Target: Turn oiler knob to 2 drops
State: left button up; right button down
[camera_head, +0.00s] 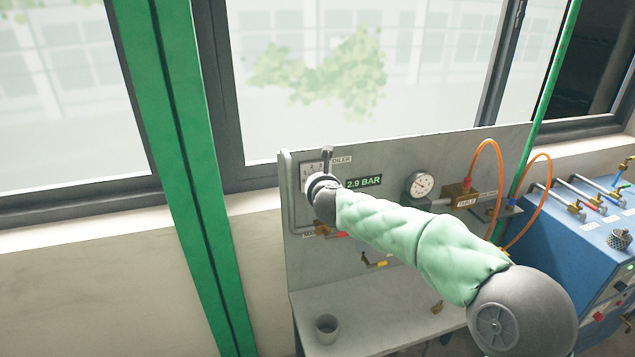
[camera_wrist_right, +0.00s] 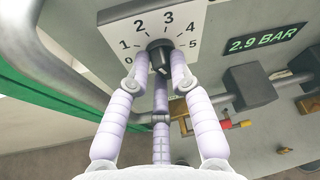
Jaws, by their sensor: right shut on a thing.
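The oiler knob (camera_wrist_right: 159,57) is small and dark, on a white dial plate (camera_wrist_right: 188,22) numbered 0 to 5. A pale line shows on the knob's lower face, but I cannot tell which number it is set to. My right gripper (camera_wrist_right: 160,66) is shut on the knob, with one finger on each side and a third below. In the head view my right gripper (camera_head: 326,168) is at the plate marked OILER (camera_head: 341,160), and my wrist hides the knob there. My left gripper is out of view.
Right of the dial are a green 2.9 BAR display (camera_head: 364,182), a round gauge (camera_head: 420,185) and a brass block (camera_head: 458,196) with an orange hose (camera_head: 488,146). A grey cup (camera_head: 327,329) stands on the shelf below. A green post (camera_head: 190,180) stands left of the panel.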

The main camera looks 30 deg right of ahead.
jog(key=shift+f, duration=0.1)
dwell(0.3)
jog(key=c, duration=1.1)
grip_release()
jog(key=shift+s, duration=0.15)
jog(key=v, duration=1.1)
jog(key=shift+s+r, duration=0.25)
jog(key=shift+s, duration=0.1)
jog(key=shift+a+f, duration=0.1)
